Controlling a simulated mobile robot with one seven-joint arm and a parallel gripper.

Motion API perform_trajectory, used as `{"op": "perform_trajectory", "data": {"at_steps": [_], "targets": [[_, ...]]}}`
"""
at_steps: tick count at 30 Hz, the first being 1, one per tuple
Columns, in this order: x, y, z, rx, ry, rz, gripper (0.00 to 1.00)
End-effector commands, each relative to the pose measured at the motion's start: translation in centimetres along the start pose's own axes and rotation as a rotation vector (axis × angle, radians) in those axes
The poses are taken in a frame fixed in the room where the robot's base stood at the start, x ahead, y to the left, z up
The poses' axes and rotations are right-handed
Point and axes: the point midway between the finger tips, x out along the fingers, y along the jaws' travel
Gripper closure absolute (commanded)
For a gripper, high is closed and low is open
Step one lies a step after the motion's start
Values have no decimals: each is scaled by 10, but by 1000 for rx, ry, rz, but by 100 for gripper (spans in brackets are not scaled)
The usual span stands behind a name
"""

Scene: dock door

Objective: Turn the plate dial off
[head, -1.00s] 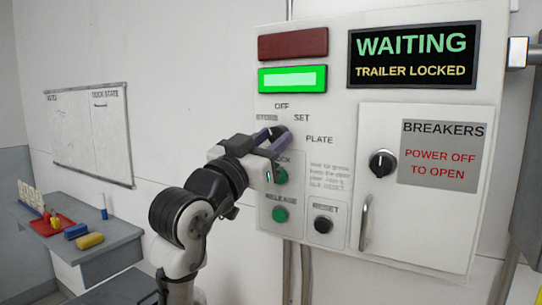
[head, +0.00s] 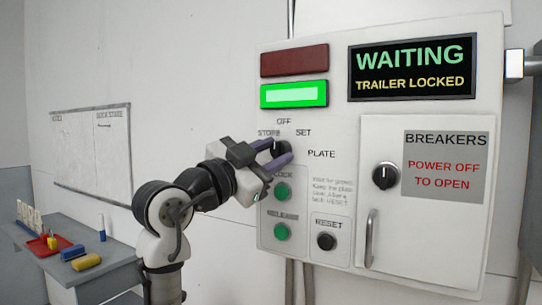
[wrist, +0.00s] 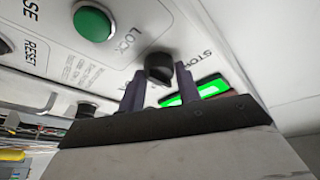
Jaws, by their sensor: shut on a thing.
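The plate dial is a black round knob (head: 281,148) on the grey control panel, with the labels OFF above it, STORE at its upper left, SET at its upper right and PLATE to its right. It also shows in the wrist view (wrist: 158,66). My gripper (head: 281,152) is at the dial, its two purple fingers on either side of it, shut on it. The fingers (wrist: 161,80) flank the knob in the wrist view. The fingers partly cover the knob in the head view, so I cannot tell where its pointer stands.
Below the dial are the green LOCK (head: 282,191) and RELEASE (head: 281,232) buttons and the black RESET button (head: 326,241). A breaker door (head: 415,230) with a knob (head: 385,176) and handle is at right. The display (head: 412,68) reads WAITING, TRAILER LOCKED. A green lamp (head: 293,95) is lit.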

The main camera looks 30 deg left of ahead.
Motion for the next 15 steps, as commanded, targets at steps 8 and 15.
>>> {"op": "perform_trajectory", "data": {"at_steps": [8,15], "targets": [[0,0,0,-1,-1,1,90],[0,0,0,-1,-1,1,45]]}}
